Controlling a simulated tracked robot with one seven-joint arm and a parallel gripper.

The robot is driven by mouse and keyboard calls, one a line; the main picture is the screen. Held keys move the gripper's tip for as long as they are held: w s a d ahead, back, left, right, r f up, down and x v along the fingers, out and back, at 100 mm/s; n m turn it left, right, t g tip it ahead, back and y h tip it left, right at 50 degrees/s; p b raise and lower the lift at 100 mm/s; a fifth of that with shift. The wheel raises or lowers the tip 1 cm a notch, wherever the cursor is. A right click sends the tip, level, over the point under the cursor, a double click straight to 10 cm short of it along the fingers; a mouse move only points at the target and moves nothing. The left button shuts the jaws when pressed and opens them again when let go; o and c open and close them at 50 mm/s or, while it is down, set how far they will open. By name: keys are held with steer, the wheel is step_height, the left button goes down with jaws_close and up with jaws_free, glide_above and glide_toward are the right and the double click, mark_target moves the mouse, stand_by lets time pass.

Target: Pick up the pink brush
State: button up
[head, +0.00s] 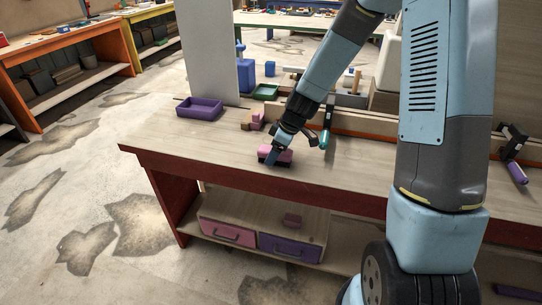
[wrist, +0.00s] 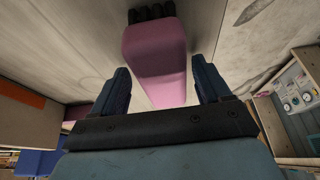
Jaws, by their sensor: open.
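The pink brush (head: 284,156) lies on the wooden workbench (head: 200,143), near its front edge. In the wrist view the brush (wrist: 155,55) shows its pink body and a strip of dark bristles at the top of the picture. My gripper (head: 272,158) is down at the brush in the head view and hides part of it. In the wrist view my gripper (wrist: 163,85) is open, with one dark finger on each side of the pink body. A gap shows between each finger and the brush.
A purple tray (head: 199,109) stands at the bench's left back. A pink and wooden block-like item (head: 254,120) and a teal-handled tool (head: 324,139) lie behind my gripper. Pink (head: 227,233) and purple (head: 289,248) drawers sit below. The bench's left front is clear.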

steer(key=shift+f, duration=0.15)
steer(key=shift+c, duration=0.2)
steer(key=c, duration=1.1)
